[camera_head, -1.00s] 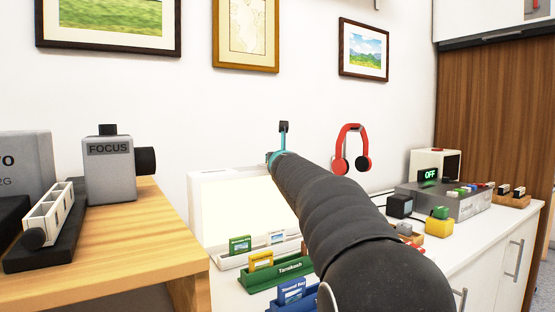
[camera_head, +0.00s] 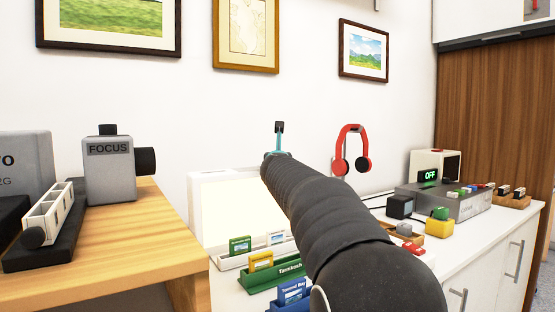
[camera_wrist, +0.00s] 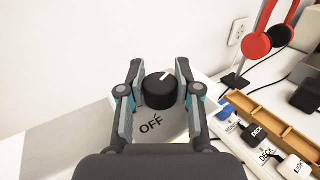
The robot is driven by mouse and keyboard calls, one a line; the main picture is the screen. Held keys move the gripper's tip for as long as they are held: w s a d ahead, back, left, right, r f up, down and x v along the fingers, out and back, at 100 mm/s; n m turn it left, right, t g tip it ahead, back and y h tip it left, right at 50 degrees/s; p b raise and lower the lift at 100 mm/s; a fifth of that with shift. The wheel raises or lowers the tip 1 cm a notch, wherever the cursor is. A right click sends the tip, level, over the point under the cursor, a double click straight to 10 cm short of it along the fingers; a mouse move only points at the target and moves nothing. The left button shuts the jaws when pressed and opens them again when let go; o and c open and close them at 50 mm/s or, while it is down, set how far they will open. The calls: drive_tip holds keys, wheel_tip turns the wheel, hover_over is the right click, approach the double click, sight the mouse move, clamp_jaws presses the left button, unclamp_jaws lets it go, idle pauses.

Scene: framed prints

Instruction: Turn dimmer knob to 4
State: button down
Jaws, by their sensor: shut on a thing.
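The dimmer knob (camera_wrist: 157,95) is black and round, with a white pointer mark on its top that points to the upper right in the wrist view. The word OFF (camera_wrist: 151,124) is printed on the light panel just below it in that view. No number 4 is visible. My gripper (camera_wrist: 160,84) has a finger on either side of the knob and is shut on it. In the head view my gripper (camera_head: 280,138) shows only in small part beyond my dark arm, and the knob is hidden. A white lit panel (camera_head: 212,212) stands beside my arm there.
Red headphones (camera_head: 351,150) hang at the wall, right of my arm. Slide holders (camera_head: 262,262) stand in front of the panel. A wooden tray (camera_wrist: 268,120) lies right of the knob. A wooden desk (camera_head: 140,235) with a FOCUS device (camera_head: 109,170) is at left.

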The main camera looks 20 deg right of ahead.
drive_tip(key=shift+r, duration=0.1)
drive_tip(key=c, duration=0.8)
unclamp_jaws()
drive_tip(key=shift+o, duration=0.2)
drive_tip(key=v, duration=1.2)
